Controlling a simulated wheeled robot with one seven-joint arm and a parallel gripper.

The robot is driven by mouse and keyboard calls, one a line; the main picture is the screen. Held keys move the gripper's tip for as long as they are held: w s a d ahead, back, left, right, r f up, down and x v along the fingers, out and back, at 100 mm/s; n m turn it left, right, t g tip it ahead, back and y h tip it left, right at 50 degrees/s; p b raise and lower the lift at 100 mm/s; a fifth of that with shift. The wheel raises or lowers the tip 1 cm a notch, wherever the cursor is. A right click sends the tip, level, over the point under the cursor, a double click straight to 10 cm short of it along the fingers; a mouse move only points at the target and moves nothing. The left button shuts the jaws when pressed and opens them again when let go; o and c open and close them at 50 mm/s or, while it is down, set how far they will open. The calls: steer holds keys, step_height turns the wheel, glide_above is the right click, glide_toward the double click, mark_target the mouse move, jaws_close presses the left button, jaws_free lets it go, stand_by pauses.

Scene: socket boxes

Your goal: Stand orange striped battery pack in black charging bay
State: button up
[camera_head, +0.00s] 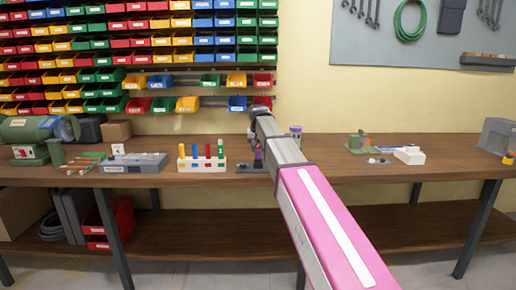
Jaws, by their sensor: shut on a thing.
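My arm reaches from the lower right to the workbench, and its dark end, my gripper (255,138), points down over a low black charging bay (246,168). A small upright thing with dark purple and orange on it, apparently the orange striped battery pack (258,156), shows directly below the gripper, at the bay. My gripper is shut on it as far as I can see; the fingertips are small and partly hidden by the arm. I cannot tell whether the pack's lower end is seated in the bay or only above it.
Left of the bay, a white block (188,165) holds several coloured pegs, and a grey tray (135,166) stands further left. A purple-topped container (296,131) stands behind my arm. A white box (409,155) lies to the right on the wooden workbench (450,160), with clear wood beyond.

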mark_target(258, 155)
steer(key=shift+f, duration=0.1)
stand_by(0.3)
steer(key=shift+f, duration=0.75)
steer(key=shift+f, duration=0.45)
stand_by(0.3)
steer(key=shift+f, duration=0.6)
steer(key=o, duration=0.9)
steer(key=v, duration=1.1)
steer(key=shift+f, duration=0.1)
